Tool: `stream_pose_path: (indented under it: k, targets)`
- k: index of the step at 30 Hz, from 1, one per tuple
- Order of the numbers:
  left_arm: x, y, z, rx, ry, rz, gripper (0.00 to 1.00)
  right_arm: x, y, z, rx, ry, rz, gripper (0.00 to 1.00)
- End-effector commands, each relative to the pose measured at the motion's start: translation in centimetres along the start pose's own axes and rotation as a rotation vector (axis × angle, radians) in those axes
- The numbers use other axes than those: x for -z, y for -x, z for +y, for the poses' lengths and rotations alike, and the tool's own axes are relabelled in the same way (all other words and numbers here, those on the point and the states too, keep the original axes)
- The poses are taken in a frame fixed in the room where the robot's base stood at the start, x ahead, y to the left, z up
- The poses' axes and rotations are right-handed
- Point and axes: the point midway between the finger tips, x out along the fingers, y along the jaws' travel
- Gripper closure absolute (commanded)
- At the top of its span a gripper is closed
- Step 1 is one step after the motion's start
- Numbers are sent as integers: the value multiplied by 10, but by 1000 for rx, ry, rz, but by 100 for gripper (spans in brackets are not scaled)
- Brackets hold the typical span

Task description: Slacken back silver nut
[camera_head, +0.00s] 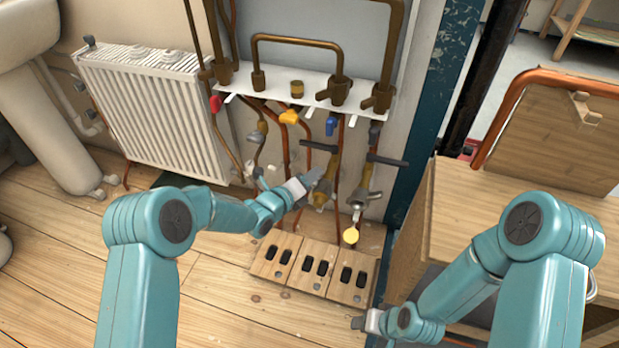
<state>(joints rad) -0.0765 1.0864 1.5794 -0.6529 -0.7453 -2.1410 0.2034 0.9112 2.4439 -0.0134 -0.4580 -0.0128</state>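My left gripper (309,184) reaches in from the left, low in front of the pipework. Its tips are right beside a brass fitting (322,192) on a vertical pipe; I cannot tell whether they touch it. A silver-grey fitting (361,198) is on the pipe to the right, apart from the gripper. Another small silver-grey fitting (256,137) is on a pipe to the left. Which one carries the back silver nut is too small to tell. My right gripper (364,322) is low at the right, beside the wooden blocks, away from the pipes. Its fingers are hardly visible.
A white shelf (275,86) with brass pipes and coloured valve handles spans above. Dark bar handles (386,160) stick out near the pipes. Wooden blocks with black slots (315,267) lie on the floor below. A radiator (155,110) stands left, a wooden cabinet (490,205) right.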

Motion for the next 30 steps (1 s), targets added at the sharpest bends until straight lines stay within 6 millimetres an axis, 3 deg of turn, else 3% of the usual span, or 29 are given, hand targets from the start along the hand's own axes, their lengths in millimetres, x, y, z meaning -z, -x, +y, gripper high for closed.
stream_pose_path:
  k: [1,3,17,30]
  targets:
    - [0,0,0,0,0,0,81,0,0,0,0,0,0,46]
    - [0,0,0,0,0,0,100,0,0,0,0,0,0,46]
    - [0,0,5,28,72,0,100,0,0,0,0,0,0,46]
    - [5,-2,23,170,413,-1,100,0,0,0,0,0,0,46]
